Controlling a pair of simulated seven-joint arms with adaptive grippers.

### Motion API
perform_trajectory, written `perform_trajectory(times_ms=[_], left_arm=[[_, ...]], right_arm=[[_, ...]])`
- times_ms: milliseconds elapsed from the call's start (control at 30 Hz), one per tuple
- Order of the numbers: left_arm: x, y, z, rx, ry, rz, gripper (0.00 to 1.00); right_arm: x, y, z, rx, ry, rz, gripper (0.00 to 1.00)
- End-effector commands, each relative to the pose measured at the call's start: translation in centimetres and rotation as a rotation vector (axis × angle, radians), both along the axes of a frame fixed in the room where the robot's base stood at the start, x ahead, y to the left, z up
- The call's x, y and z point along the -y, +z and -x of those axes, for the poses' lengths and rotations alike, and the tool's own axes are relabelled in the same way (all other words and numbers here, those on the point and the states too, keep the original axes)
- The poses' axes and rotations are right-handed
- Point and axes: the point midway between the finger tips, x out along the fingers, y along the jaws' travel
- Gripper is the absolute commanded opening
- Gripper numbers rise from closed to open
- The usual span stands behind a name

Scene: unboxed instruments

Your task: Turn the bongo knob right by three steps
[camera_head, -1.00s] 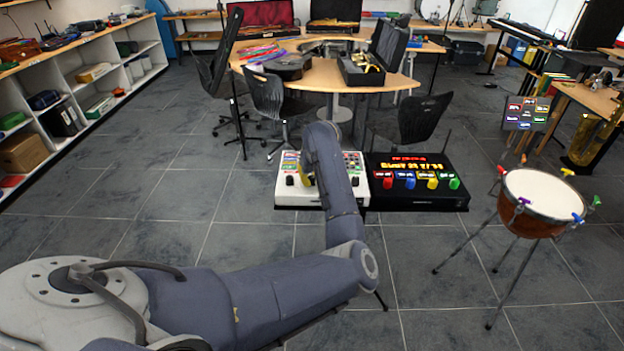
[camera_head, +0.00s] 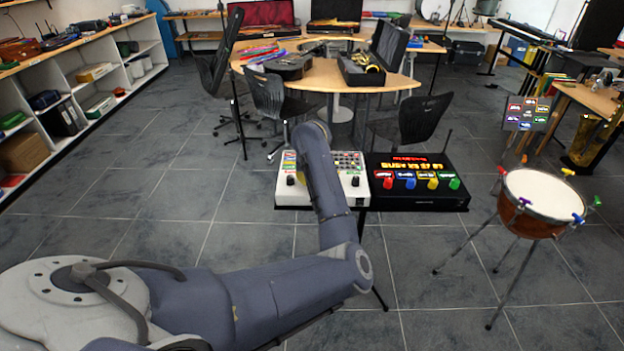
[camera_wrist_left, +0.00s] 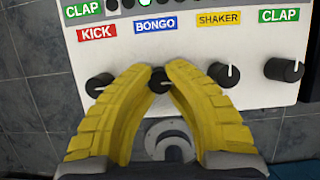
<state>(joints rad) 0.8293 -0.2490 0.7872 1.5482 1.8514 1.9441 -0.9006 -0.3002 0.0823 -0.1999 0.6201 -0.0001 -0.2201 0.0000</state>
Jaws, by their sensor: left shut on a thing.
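The bongo knob (camera_wrist_left: 160,80) is black and sits below the blue BONGO label (camera_wrist_left: 156,25) in the left wrist view. My left gripper (camera_wrist_left: 160,84) has its two yellow fingers closed in on the knob from both sides. The knob is partly covered by the fingertips, and its pointer cannot be read clearly. My right gripper is not in view.
The kick knob (camera_wrist_left: 99,84) lies just left of the fingers, and the shaker knob (camera_wrist_left: 224,74) and clap knob (camera_wrist_left: 284,69) lie to the right. A black box with coloured knobs (camera_head: 418,203) stands beside the drum machine. A drum on a stand (camera_head: 543,194) is at the right.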

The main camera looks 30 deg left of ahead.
Motion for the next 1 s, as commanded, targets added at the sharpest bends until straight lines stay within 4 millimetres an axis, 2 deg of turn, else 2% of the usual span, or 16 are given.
perform_trajectory(times_ms=[33, 167, 200, 467, 767, 867, 1000], left_arm=[[-0.6, 0.6, -0.2, 0.009, 0.003, -0.014, 0.00], [-0.6, 0.6, -0.2, 0.010, 0.003, -0.013, 0.00], [-0.6, 0.7, -0.2, 0.010, 0.003, -0.013, 0.16], [-0.3, 0.4, -0.1, 0.005, 0.001, -0.006, 0.45], [-0.1, 0.4, 0.0, 0.005, 0.000, -0.004, 0.45], [0.1, 1.2, 0.2, 0.005, 0.001, -0.004, 0.45], [0.6, 3.1, 0.8, 0.008, 0.001, -0.003, 0.45]], right_arm=[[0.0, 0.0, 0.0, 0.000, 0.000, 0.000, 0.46], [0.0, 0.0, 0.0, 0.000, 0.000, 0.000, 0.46], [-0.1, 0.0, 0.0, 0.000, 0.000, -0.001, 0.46], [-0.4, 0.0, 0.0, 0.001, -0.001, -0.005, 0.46], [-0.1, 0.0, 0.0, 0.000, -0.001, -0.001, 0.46], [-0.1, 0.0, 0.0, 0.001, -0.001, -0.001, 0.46], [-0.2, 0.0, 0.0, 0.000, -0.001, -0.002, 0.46]])
